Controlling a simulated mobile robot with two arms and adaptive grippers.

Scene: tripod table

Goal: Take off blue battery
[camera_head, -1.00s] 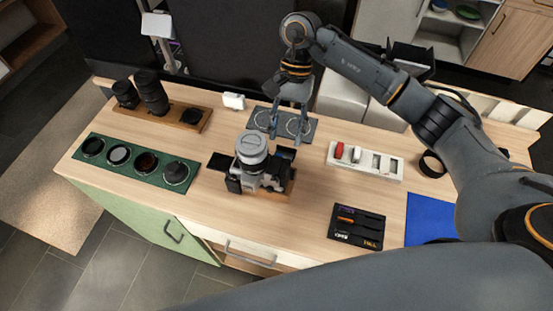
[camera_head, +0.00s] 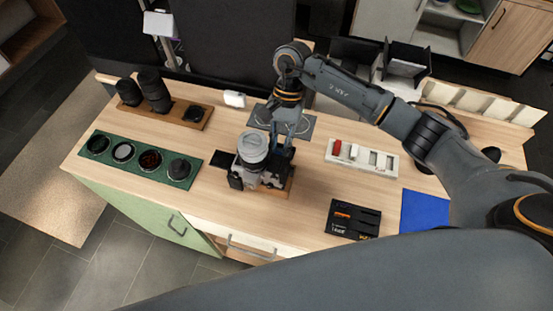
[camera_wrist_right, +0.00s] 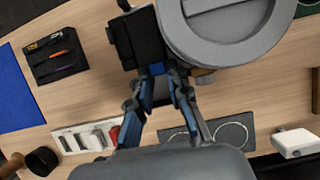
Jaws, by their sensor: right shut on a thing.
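The camera (camera_head: 245,180) stands on a small wooden base, its large grey lens (camera_head: 253,147) facing up. In the right wrist view the lens (camera_wrist_right: 226,28) and black body (camera_wrist_right: 132,40) fill the top. My right gripper (camera_head: 279,153) is at the camera's right rear side. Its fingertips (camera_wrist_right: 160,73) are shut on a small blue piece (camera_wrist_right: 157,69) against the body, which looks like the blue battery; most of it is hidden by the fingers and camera. My left gripper is not in view.
A white holder (camera_head: 363,170) with a red piece and several slots is right of the camera. A black tray (camera_head: 352,232) and blue mat (camera_head: 424,211) lie nearer. A green lens tray (camera_head: 140,172) and wooden lens stand (camera_head: 178,110) are left. Bare tabletop lies between.

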